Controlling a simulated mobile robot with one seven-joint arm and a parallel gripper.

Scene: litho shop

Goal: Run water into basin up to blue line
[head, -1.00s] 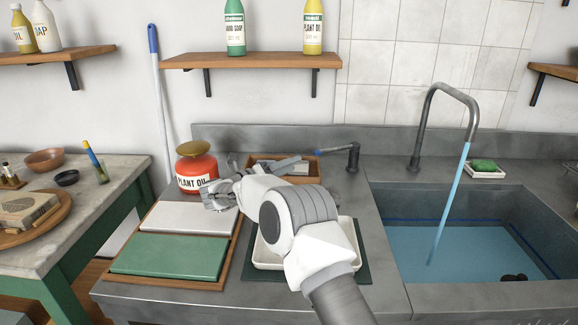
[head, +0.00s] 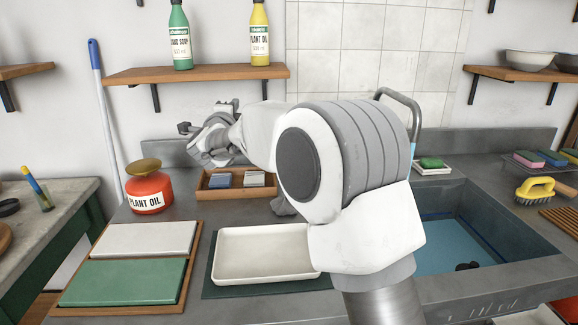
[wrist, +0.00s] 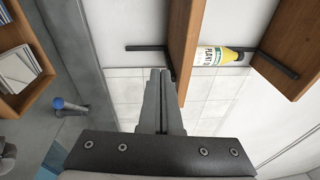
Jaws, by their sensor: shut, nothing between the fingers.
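The basin (head: 525,262) is a grey sunken sink at the right, partly hidden by my arm. Blue water (head: 450,250) stands in it. The dark blue line runs along its inner walls close to the water's surface; the exact gap is hard to judge. The spout (head: 402,98) shows above my arm, with a short piece of blue stream below its mouth. The tap lever is hidden in the head view; its blue tip (wrist: 58,103) shows at the left in the wrist view. My gripper (wrist: 160,75) is shut and empty, raised above the counter, apart from the lever.
A wooden tray (head: 203,193) with blocks and a red plant oil can (head: 149,192) stand behind a white dish (head: 262,268). A shelf (head: 200,74) with bottles hangs above. A green sponge (head: 431,162) lies on a dish by the basin, and a yellow brush (head: 536,189) stands right.

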